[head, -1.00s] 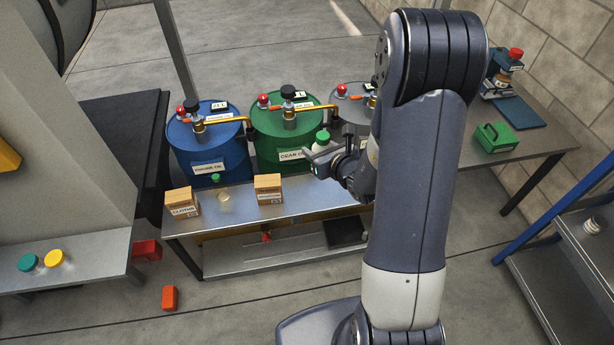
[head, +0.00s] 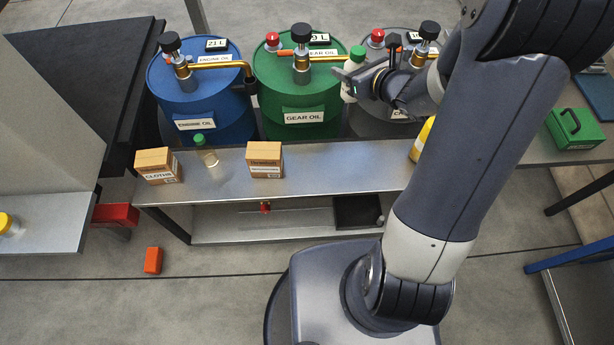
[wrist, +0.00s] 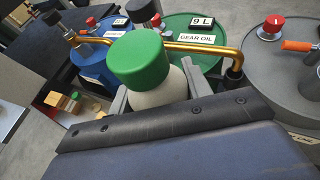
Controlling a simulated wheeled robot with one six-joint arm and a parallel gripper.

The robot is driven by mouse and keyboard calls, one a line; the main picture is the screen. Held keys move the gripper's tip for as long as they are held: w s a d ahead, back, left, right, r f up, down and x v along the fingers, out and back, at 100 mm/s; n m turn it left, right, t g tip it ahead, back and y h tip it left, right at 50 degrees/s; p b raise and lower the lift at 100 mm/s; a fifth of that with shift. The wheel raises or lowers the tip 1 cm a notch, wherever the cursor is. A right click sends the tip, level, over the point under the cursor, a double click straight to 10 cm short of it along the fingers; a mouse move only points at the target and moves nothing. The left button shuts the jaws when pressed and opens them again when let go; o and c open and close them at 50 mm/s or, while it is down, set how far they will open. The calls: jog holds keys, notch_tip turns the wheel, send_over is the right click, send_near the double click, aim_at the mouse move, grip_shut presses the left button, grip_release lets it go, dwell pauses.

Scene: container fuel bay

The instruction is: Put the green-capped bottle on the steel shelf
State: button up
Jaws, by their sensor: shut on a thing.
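A white bottle with a green cap (head: 351,80) is held upright in my gripper (head: 362,84), above the bench and in front of the gap between the green and grey drums. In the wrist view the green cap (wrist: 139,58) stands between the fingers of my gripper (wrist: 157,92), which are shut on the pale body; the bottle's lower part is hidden. A second, clear bottle with a green cap (head: 206,152) stands on the steel bench top (head: 222,180). A steel shelf (head: 58,225) shows at the left edge.
A cloths box (head: 157,166), another carton (head: 264,160) and a yellow container (head: 421,140) stand on the bench. Blue (head: 200,90), green (head: 300,100) and grey (head: 385,120) drums with brass spouts stand behind it.

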jog(key=s+f+n+y+b, duration=0.1)
jog(key=f+b, duration=0.7)
jog(key=s+f+n+g+y+b, duration=0.1)
jog(key=f+b, duration=0.7)
jog(key=f, duration=0.1)
jog(key=s+f+n+g+y+b, duration=0.1)
jog(key=f+b, duration=0.7)
jog(key=b, duration=0.1)
jog(key=shift+s+d+f, duration=0.15)
jog(key=shift+s+f, duration=0.05)
jog(key=shift+s, duration=0.05)
jog(key=shift+f, duration=0.15)
jog(key=o, duration=1.1)
